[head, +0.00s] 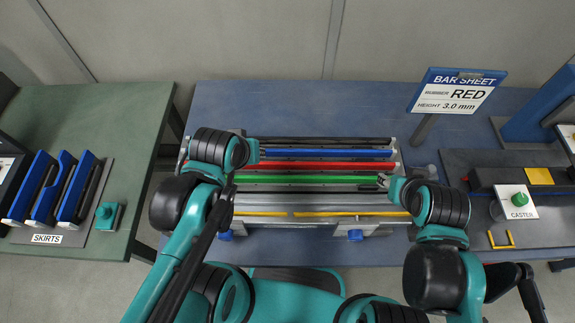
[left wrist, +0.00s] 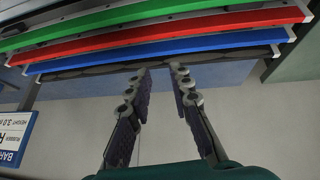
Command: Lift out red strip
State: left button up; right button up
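The red strip (head: 320,166) lies lengthwise in the rack, between the blue strip (head: 325,153) and the green strip (head: 310,179). In the left wrist view the red strip (left wrist: 160,38) appears above the blue one. My left gripper (left wrist: 158,72) is open there, with nothing between its fingers. Its tips appear close to the black strip at the rack edge and apart from the red strip. In the head view its fingers are largely hidden by my wrist at the rack's left end. My right gripper (head: 384,181) is near the right end of the green strip; its finger gap is too small to judge.
A sign (head: 455,92) reading BAR SHEET, RED, 3.0 mm stands behind the rack on the right. A black strip (head: 330,140) and yellow strips (head: 310,214) share the rack. A green table (head: 110,110) with blue skirts stands left, across a gap. A CASTER station (head: 517,203) stands right.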

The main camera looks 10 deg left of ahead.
aim_at(289, 163)
pick_arm(q)
jog(key=w+d+f+n+g+p, duration=0.1)
jog(key=w+d+n+g, duration=0.1)
jog(key=n, duration=0.3)
jog(key=w+d+f+n+g+p, duration=0.1)
jog(key=w+d+n+p, duration=0.1)
jog(key=n, duration=0.3)
jog(key=w+d+f+n+g+p, duration=0.1)
jog(key=w+d+n+g+p, duration=0.1)
jog(key=n, duration=0.4)
jog(key=shift+d+f+g, duration=0.25)
jog(key=shift+f+g, duration=0.05)
jog(key=shift+d+f+n, duration=0.2)
jog(key=shift+f+n, duration=0.1)
jog(key=shift+n, duration=0.3)
jog(key=shift+d+f+g, duration=0.1)
jog(key=shift+f+g, duration=0.1)
jog(key=shift+g, duration=0.1)
jog(key=shift+f+n, duration=0.3)
jog(key=shift+f, duration=0.05)
jog(key=f+b, duration=0.1)
jog(key=f, duration=0.3)
jog(key=d+f+b, duration=0.1)
jog(key=f, duration=0.2)
jog(key=shift+f+b, duration=0.1)
jog(key=shift+b, duration=0.2)
grip_shut()
